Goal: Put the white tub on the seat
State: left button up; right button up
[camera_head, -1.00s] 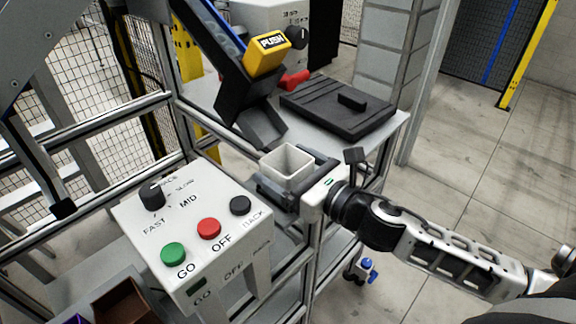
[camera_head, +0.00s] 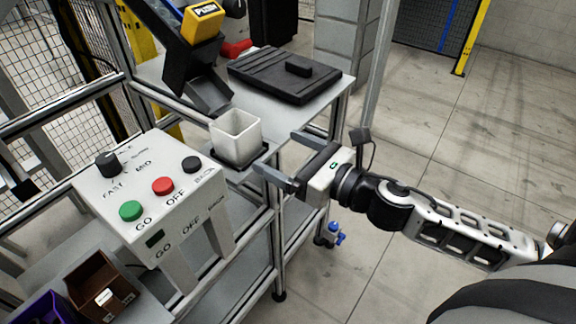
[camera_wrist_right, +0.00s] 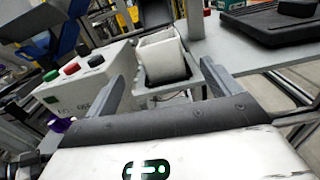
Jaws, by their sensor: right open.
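The white tub (camera_head: 236,138) is a square, open-topped cup. It stands upright on a dark square seat (camera_head: 262,152) at the near edge of the grey shelf, and it also shows in the right wrist view (camera_wrist_right: 163,62). The tub covers most of the seat. My right gripper (camera_head: 278,152) is open and empty, just right of the tub, with its two fingers pointing at it and a gap between. In the wrist view, the right gripper's fingers (camera_wrist_right: 166,80) lie either side of the tub's line. My left gripper is not in view.
A white control box (camera_head: 150,195) with green, red and black buttons stands left of the tub. A black chute (camera_head: 195,80) and a flat black lidded block (camera_head: 284,75) are behind it. A brown bin (camera_head: 98,285) is at lower left. Open floor lies right.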

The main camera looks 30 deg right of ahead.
jog(key=s+a+f+n+g+h, duration=0.1)
jog(key=s+a+f+n+g, duration=0.1)
jog(key=s+f+n, duration=0.2)
jog(key=s+a+f+n+g+h, duration=0.2)
jog(key=s+f+n, duration=0.2)
jog(key=f+n, duration=0.6)
jog(key=s+a+f+n+g+h, duration=0.1)
jog(key=s+f+n, duration=0.4)
jog(key=n, duration=1.5)
notch_tip(320, 180, down, 2)
jog(key=shift+a+f+g+h, duration=0.2)
jog(key=shift+a+g+h, duration=0.15)
jog(key=shift+a, duration=0.45)
